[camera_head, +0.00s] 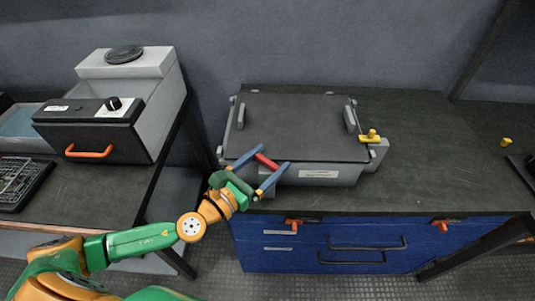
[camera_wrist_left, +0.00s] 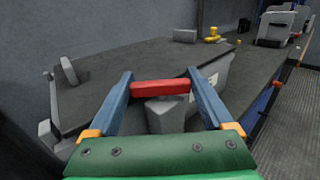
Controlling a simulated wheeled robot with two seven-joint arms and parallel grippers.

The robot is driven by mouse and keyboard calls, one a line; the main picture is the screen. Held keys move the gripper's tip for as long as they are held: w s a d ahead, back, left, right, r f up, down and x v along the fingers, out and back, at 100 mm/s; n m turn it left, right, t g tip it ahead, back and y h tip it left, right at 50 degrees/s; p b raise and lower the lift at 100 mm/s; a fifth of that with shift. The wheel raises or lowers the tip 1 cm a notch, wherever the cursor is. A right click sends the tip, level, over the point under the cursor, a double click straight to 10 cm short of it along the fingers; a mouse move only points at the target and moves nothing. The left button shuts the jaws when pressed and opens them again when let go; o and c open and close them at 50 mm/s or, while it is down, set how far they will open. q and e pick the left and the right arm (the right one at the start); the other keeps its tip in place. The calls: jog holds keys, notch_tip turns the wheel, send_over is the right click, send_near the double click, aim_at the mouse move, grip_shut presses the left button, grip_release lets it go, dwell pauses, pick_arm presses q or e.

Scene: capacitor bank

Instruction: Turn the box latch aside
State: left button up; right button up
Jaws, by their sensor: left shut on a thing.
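The box (camera_head: 300,135) is grey with a dark flat lid and stands on the dark worktop. The red box latch (camera_head: 267,161) sits at its front edge, and its handle lies slantwise there. In the left wrist view the red latch (camera_wrist_left: 160,87) spans between my fingers above a grey block (camera_wrist_left: 165,115) on the box front. My left gripper (camera_head: 274,156) is shut on the red latch, one blue finger at each end, and it also shows in the left wrist view (camera_wrist_left: 160,75). My right gripper is not in view.
A yellow knob (camera_head: 371,135) sits at the box's right side. A blue drawer cabinet (camera_head: 330,245) with orange latches is below the worktop. At left, a grey device (camera_head: 130,85) with an orange handle stands on another table. The worktop right of the box is mostly clear.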

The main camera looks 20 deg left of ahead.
pick_arm(q)
jog(key=shift+r+n+t+y+p, duration=0.25)
jog(key=shift+n+y+p, duration=0.2)
jog(key=shift+y+p, duration=0.15)
jog(key=shift+r+n+t+y+p, duration=0.15)
jog(key=shift+n+t+y+p, duration=0.1)
jog(key=shift+n+y+p, duration=0.3)
jog(key=shift+f+n+y+p, duration=0.15)
jog(key=shift+n+y+p, duration=0.5)
jog(key=shift+y, duration=0.6)
jog(key=n+y, duration=0.1)
jog(key=y, duration=0.1)
jog(key=shift+f+n+t+y, duration=0.1)
jog(key=shift+n+t+y, duration=0.15)
jog(key=shift+t+y, duration=0.05)
jog(key=shift+f+n+y+p, duration=0.1)
jog(key=shift+n+y+p, duration=0.2)
jog(key=shift+n+y, duration=1)
jog(key=shift+y, duration=0.6)
